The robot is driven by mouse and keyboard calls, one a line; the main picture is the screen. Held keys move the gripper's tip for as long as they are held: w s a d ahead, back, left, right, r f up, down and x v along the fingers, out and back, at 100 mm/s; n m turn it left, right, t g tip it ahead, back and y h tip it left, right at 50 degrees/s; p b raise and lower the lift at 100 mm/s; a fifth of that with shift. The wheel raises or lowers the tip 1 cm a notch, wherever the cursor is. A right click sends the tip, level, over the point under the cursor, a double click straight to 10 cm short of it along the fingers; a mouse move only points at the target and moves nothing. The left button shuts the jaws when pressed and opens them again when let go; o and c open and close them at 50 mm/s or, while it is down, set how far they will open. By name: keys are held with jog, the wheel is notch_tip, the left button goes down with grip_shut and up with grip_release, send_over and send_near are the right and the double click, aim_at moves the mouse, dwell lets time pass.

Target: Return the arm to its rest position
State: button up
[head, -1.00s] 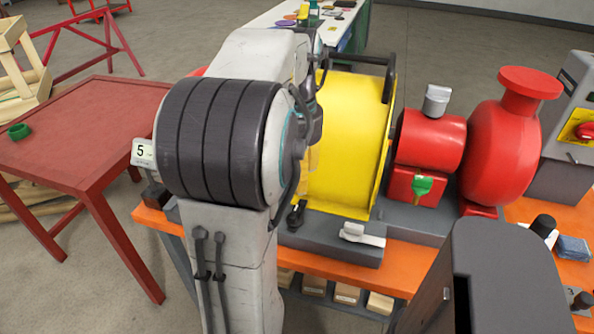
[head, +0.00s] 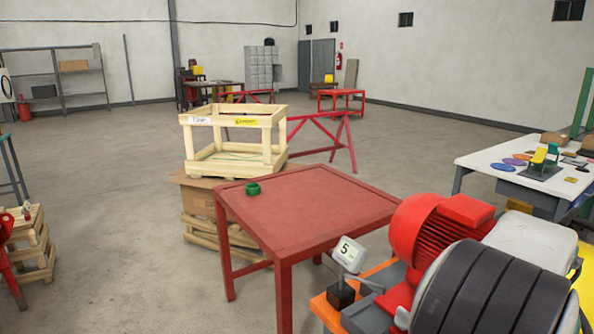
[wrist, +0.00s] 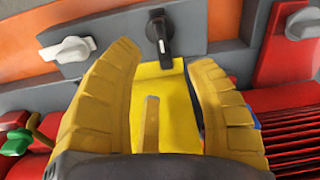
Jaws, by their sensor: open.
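My gripper (wrist: 165,110) shows in the wrist view with its two yellow ribbed fingers apart and nothing between them. Behind the fingers is the yellow guard (wrist: 175,85) of the pump skid. A black-handled knob (wrist: 160,35) and a pale grey handle (wrist: 68,50) sit on the grey panel above it. My gripper is outside the head view; part of my arm with dark bands (head: 490,290) fills the lower right corner there. I cannot tell how far the fingers are from the guard.
In the head view, a red table (head: 305,215) holds a green ring (head: 253,188). A wooden crate (head: 230,140) stands behind it. A white table (head: 520,165) is at right. Open floor lies left.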

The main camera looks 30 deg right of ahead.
jog(key=w+a+f+n+p, duration=0.1)
jog(key=w+a+n, duration=0.25)
jog(key=a, duration=0.45)
jog(key=w+a+f+n+p, duration=0.1)
jog(key=w+a+n, duration=0.2)
jog(key=w+a, duration=0.3)
jog(key=w+a+r+n+t+p, duration=0.1)
jog(key=w+a+r+n, duration=0.1)
jog(key=a+n, duration=0.3)
jog(key=w+a+r+n+t+y+p, duration=0.1)
jog(key=a+n, duration=0.4)
jog(key=a, duration=0.9)
notch_tip(320, 180, up, 2)
jog(key=shift+w+a+t, duration=0.3)
jog(key=shift+w+t, duration=0.2)
jog(key=shift+t, duration=0.1)
jog(key=shift+d+n, duration=0.1)
jog(key=shift+n, duration=0.15)
